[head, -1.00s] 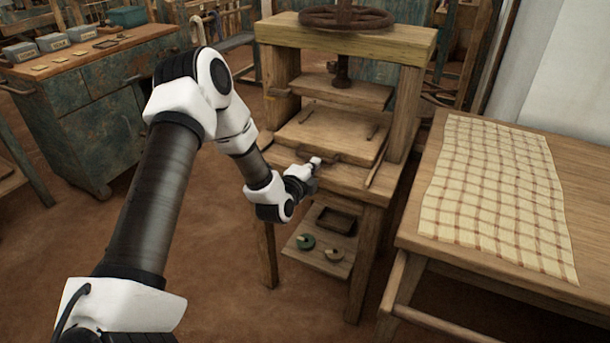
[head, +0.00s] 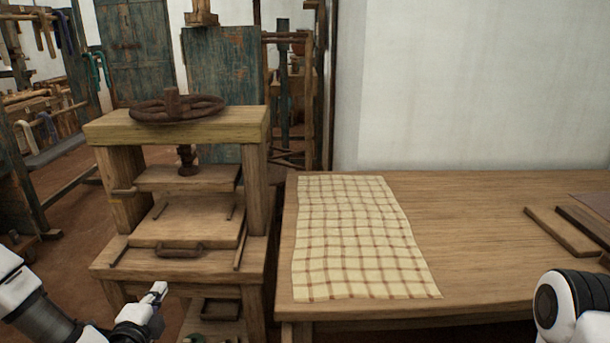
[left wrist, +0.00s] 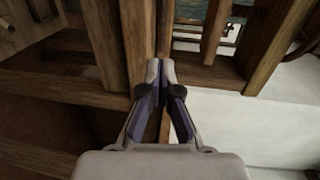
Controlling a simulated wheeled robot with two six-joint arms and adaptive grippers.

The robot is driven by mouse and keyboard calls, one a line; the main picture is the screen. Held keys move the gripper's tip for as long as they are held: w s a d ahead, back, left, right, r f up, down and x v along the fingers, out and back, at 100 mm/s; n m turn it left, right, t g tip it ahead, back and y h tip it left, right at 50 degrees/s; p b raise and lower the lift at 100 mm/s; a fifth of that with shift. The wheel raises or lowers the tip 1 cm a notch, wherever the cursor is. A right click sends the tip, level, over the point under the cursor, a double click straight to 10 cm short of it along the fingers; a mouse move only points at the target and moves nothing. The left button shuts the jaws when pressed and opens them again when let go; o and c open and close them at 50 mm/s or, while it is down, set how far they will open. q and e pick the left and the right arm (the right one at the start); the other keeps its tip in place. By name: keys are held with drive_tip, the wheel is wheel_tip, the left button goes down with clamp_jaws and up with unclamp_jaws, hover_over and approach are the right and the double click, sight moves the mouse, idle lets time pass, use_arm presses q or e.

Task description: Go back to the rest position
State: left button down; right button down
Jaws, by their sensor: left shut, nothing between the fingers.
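My left gripper (head: 158,290) is at the lower left of the head view, in front of the wooden screw press (head: 175,128). It looks shut and empty, apart from the press's drawer-like handle (head: 180,250). In the left wrist view the two fingertips (left wrist: 160,72) meet with nothing between them, in front of wooden beams. Part of my right arm (head: 568,305) shows at the lower right edge of the head view; its gripper is out of the frame.
A wooden table (head: 480,230) stands right of the press, with a checked cloth (head: 355,240) spread flat on it. Boards (head: 565,230) lie at its right end. A white wall (head: 450,80) is behind. Open floor (head: 75,240) shows at left.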

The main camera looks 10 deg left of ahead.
use_arm(q)
drive_tip(key=s+d+f+g+h, duration=0.2)
drive_tip(key=s+d+f+g, duration=0.1)
drive_tip(key=s+d+f, duration=0.4)
drive_tip(key=s+d+f+g+h, duration=0.1)
drive_tip(key=s+d+f+g, duration=0.3)
drive_tip(key=f, duration=0.4)
drive_tip(key=s+d+f+g+h, duration=0.2)
drive_tip(key=s+d+f+g, duration=0.15)
drive_tip(key=d+f, duration=0.4)
drive_tip(key=s+f+n+g, duration=0.3)
drive_tip(key=s+n+g, duration=0.3)
drive_tip(key=s+n, duration=0.8)
wheel_tip(320, 180, up, 16)
drive_tip(key=w+n+y+p, duration=0.1)
drive_tip(key=w+p, duration=0.1)
drive_tip(key=p, duration=1.4)
drive_tip(key=shift+w+a+f+n, duration=0.2)
drive_tip(key=shift+w+a+n, duration=0.05)
drive_tip(key=shift+a+n, duration=0.1)
drive_tip(key=shift+t, duration=0.25)
